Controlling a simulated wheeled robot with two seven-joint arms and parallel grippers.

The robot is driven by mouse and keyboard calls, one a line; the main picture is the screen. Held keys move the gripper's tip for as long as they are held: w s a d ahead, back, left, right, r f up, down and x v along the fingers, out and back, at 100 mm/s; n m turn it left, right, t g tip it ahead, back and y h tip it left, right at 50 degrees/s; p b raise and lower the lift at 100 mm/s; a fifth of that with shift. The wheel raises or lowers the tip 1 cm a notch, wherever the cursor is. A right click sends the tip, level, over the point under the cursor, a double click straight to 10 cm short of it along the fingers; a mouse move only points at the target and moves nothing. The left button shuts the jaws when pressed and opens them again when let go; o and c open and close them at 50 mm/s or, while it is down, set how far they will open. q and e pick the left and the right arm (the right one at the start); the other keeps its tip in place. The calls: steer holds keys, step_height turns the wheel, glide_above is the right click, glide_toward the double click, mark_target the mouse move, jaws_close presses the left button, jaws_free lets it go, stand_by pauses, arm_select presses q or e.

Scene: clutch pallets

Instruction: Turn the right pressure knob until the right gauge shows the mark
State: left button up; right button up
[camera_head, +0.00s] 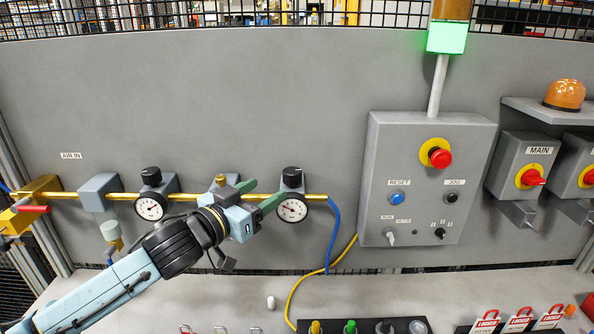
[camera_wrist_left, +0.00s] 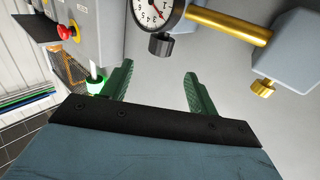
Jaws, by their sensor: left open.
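The right gauge (camera_head: 292,208) has a white round dial with a dark needle; the mark is too small to make out in the head view. Its black right pressure knob (camera_head: 292,172) sits above it on a grey regulator. My left gripper (camera_head: 270,189) is open and empty, its green fingers pointing toward this regulator from the left. In the left wrist view, turned over, the knob (camera_wrist_left: 160,45) lies beyond and between the fingertips, apart from them. The gauge (camera_wrist_left: 152,12) is cut off at the top edge there. My right gripper is not in view.
A brass pipe (camera_head: 85,195) links the regulators. The left gauge (camera_head: 150,208) and its knob (camera_head: 151,176) sit further left. A middle block with a brass knob (camera_wrist_left: 263,88) is close to my gripper. A control box (camera_head: 380,160) stands right, beyond a blue hose (camera_head: 335,231).

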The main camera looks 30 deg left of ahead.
mark_target(297, 170)
arm_select(q)
steer(key=w+p, duration=0.1)
steer(key=w, duration=0.6)
steer(key=w+d+p, duration=0.1)
steer(key=w, duration=0.3)
steer(key=shift+p, duration=0.35)
steer(key=shift+w, duration=0.65)
steer(key=c, duration=1)
